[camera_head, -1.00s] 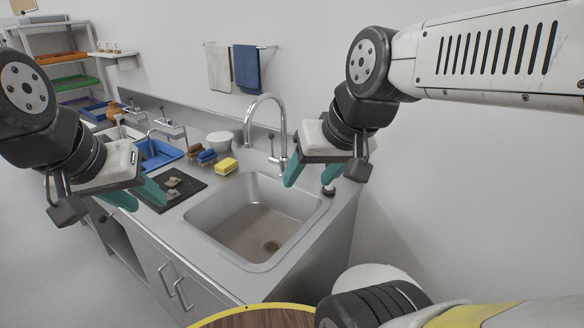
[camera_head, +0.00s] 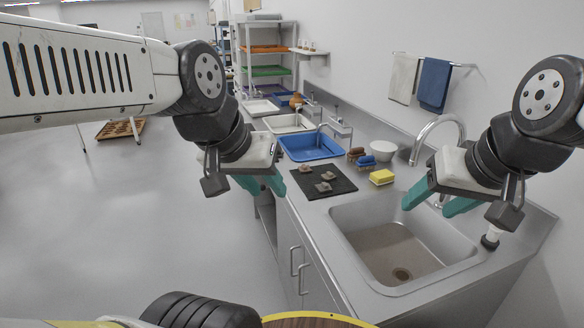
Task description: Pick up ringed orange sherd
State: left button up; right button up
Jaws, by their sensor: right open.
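Several small brownish-grey sherds (camera_head: 323,187) lie on a black mat (camera_head: 342,183) on the counter left of the sink. They are too small to tell which is the ringed orange one. My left gripper (camera_head: 262,185) is in the air left of the mat, with its teal fingers apart and nothing seen between them. My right gripper (camera_head: 440,202) is over the right part of the sink area, its teal fingers apart and empty. Neither gripper touches a sherd.
The sink (camera_head: 345,240) lies in front of the mat, with a tall faucet (camera_head: 417,146) behind it. A yellow sponge (camera_head: 381,177), brushes (camera_head: 364,160), a white bowl (camera_head: 384,153) and a blue basin (camera_head: 311,147) surround the mat. Floor at left is open.

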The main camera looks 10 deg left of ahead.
aim_at(304, 169)
jog(key=u, duration=0.3)
jog(key=i+j, duration=0.15)
jog(key=j, duration=0.15)
jog(key=i+j+z, duration=0.2)
jog(key=j, duration=0.3)
jog(key=i+j+z, duration=0.2)
jog(key=j, duration=0.3)
jog(key=j+z, duration=0.2)
jog(key=j, duration=0.3)
jog(key=z, duration=1.2)
jog(key=i+j+u, duration=0.3)
jog(key=j, duration=0.2)
jog(key=i+j+u, duration=0.35)
jog(key=i+j, duration=0.1)
